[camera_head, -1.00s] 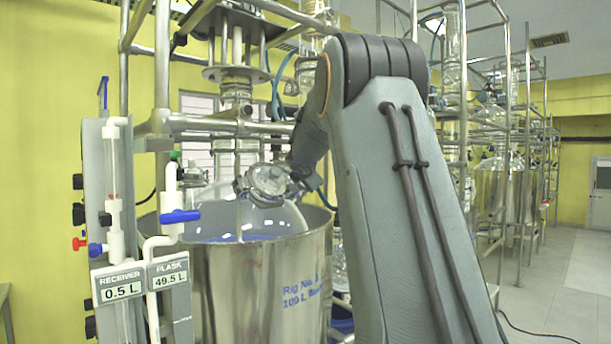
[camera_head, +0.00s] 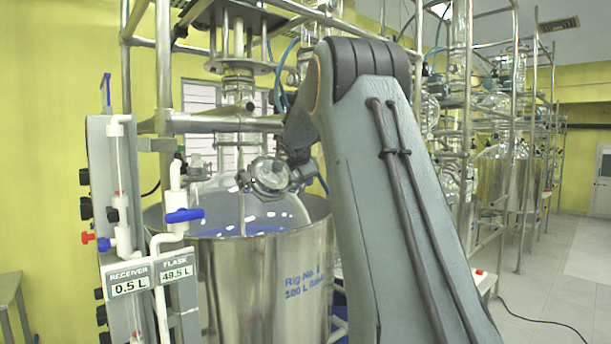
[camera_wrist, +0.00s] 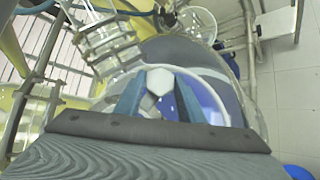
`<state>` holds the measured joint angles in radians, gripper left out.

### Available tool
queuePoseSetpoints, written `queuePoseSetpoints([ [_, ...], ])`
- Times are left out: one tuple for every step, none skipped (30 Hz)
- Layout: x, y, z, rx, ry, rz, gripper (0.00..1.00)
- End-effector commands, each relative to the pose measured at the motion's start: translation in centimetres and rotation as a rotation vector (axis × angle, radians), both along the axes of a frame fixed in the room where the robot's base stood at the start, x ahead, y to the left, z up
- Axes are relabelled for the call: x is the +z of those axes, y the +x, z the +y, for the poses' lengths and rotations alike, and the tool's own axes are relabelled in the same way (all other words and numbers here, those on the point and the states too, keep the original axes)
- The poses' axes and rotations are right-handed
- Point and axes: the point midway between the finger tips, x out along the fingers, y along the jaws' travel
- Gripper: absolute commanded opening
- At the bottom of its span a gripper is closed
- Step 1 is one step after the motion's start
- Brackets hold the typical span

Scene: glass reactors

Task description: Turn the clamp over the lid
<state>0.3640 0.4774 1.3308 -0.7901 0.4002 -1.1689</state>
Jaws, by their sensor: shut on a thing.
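The round glass lid (camera_head: 271,174) sits in a metal ring on the shoulder of the glass vessel (camera_head: 222,198), inside the steel tank. The clamp's pale, six-sided knob (camera_wrist: 160,80) shows in the wrist view. My gripper (camera_wrist: 158,88) is shut on this knob, with one blue finger on each side of it. In the head view my gripper (camera_head: 300,178) is just right of the lid, dark and small, and its fingertips cannot be made out. The clamp's exact angle over the lid cannot be told.
The steel tank (camera_head: 265,285) surrounds the vessel. A valve panel (camera_head: 185,215) with blue handles stands at the left. Steel frame pipes (camera_head: 225,123) and glassware are close above. Open floor (camera_head: 545,270) lies to the right.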

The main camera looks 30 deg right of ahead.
Motion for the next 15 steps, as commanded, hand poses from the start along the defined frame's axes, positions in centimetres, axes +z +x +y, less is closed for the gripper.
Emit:
queuePoseSetpoints([
  [0.03,-0.02,-0.05,-0.001,0.0,-0.001,0.13],
  [0.03,-0.02,-0.05,-0.001,0.0,-0.001,0.13],
  [0.03,-0.02,-0.05,-0.001,0.0,-0.001,0.13],
  [0.02,-0.03,-0.05,-0.001,0.0,-0.001,0.37],
  [0.03,-0.03,-0.04,-0.002,0.001,-0.001,0.42],
  [0.03,-0.03,-0.04,-0.001,0.0,-0.001,0.49],
  [0.03,-0.03,-0.04,-0.001,0.0,-0.001,0.54],
  [0.03,-0.03,-0.04,-0.001,0.0,-0.001,0.54],
  [0.03,-0.03,-0.04,-0.001,0.0,-0.001,0.54],
  [0.03,-0.03,-0.04,0.0,0.001,-0.001,0.54],
  [0.03,-0.03,-0.04,0.0,0.001,-0.001,0.54],
  [0.02,-0.02,-0.03,0.0,0.001,-0.001,0.54],
  [0.02,-0.02,-0.03,0.0,0.001,-0.001,0.54],
  [0.02,-0.02,-0.03,0.0,0.001,-0.001,0.54],
  [0.03,-0.03,-0.02,0.0,0.001,-0.001,0.54],
])
